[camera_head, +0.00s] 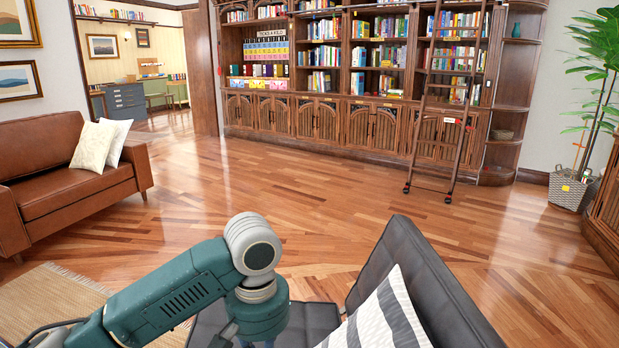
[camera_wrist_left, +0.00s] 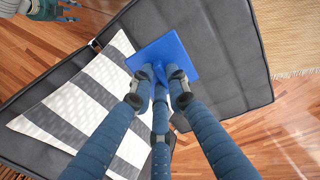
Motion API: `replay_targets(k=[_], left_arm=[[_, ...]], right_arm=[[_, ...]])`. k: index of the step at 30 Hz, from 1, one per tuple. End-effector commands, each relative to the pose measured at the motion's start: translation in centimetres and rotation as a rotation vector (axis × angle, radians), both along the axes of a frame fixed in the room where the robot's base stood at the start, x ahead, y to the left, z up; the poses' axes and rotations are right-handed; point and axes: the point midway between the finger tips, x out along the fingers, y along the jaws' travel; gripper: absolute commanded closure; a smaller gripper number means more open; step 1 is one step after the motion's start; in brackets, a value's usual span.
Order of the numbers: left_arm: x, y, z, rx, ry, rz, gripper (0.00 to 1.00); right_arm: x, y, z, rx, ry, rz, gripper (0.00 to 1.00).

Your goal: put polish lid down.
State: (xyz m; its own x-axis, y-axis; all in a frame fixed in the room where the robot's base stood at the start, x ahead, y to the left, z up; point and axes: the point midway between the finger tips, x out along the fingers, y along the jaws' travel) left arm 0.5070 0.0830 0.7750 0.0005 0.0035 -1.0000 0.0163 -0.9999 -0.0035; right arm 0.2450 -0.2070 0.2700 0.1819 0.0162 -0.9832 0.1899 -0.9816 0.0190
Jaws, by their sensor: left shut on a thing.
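A flat blue square lid (camera_wrist_left: 178,53) shows in the left wrist view. My left gripper (camera_wrist_left: 163,78) is shut on it at its middle, with the blue fingers closed together there. The lid is over the grey seat, and I cannot tell whether it touches it. In the head view my left arm reaches over the seat, but the fingers and lid are cut off or hidden. Part of what looks like my right gripper (camera_wrist_left: 52,10) shows small at the top left of the left wrist view; its opening is unclear.
A grey armchair (camera_head: 402,250) with a striped pillow (camera_head: 385,315) stands close in front. A brown sofa (camera_head: 65,165) is at left, beyond a beige rug (camera_head: 50,305). The bookcase (camera_head: 320,110) and ladder (camera_head: 462,135) are at the back. The wooden floor between is clear.

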Motion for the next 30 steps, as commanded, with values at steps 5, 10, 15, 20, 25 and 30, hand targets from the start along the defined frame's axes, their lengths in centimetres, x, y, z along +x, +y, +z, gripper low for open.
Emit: replay_targets(k=[5, 10, 15, 20, 25, 30], left_arm=[[-3.6, -1.2, 2.9, 0.003, -0.005, -0.019, 1.0], [-4.6, -1.3, 3.6, 0.004, -0.004, -0.017, 1.0], [-4.9, -1.4, 3.9, -0.002, -0.004, -0.017, 1.0], [-6.6, -1.6, 6.4, -0.007, -0.016, -0.027, 1.0], [-9.2, -1.6, 8.6, -0.005, -0.01, -0.023, 1.0], [-10.7, -1.4, 9.3, -0.003, 0.002, -0.017, 1.0]], right_arm=[[0.0, 0.0, 0.0, 0.0, 0.0, 0.0, 0.6], [0.0, 0.0, 0.0, 0.0, 0.001, 0.0, 0.6], [0.0, 0.0, 0.0, 0.0, 0.001, 0.0, 0.6], [0.0, 0.0, 0.0, 0.0, 0.001, 0.0, 0.6], [0.0, 0.0, 0.0, 0.0, 0.001, 0.0, 0.6], [0.0, 0.0, 0.0, 0.0, 0.001, 0.0, 0.6]])
